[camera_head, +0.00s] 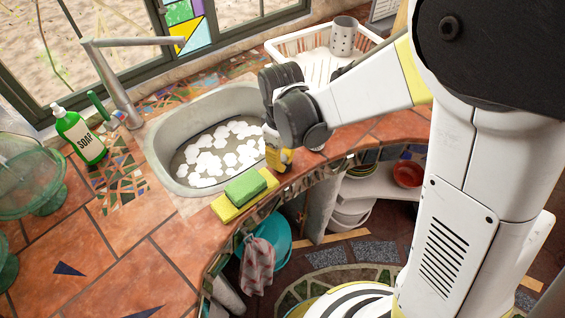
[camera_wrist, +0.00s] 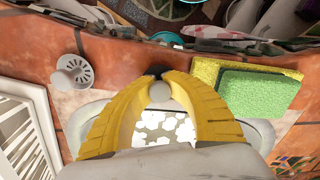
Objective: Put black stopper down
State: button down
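My gripper (camera_wrist: 160,82) shows in the wrist view with its two yellow fingers curved in towards each other. A small black piece, which I take for the black stopper (camera_wrist: 157,70), shows at the fingertips, and the fingers appear closed on it. Most of it is hidden by the fingers. A pale round shape sits between the fingers just below it. In the head view my gripper (camera_head: 278,158) is low over the counter at the sink's right front edge, beside the sponges. The stopper cannot be made out there.
The grey sink (camera_head: 162,142) holds white foam patches. A green sponge (camera_head: 245,187) lies on a yellow one (camera_head: 228,212) at its front edge. A white strainer (camera_wrist: 72,75) lies on the counter. A white dish rack (camera_head: 290,45) stands behind. The left counter has free room.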

jog(key=shift+f, duration=0.15)
jog(key=c, duration=1.7)
grip_release()
jog(key=shift+c, duration=0.2)
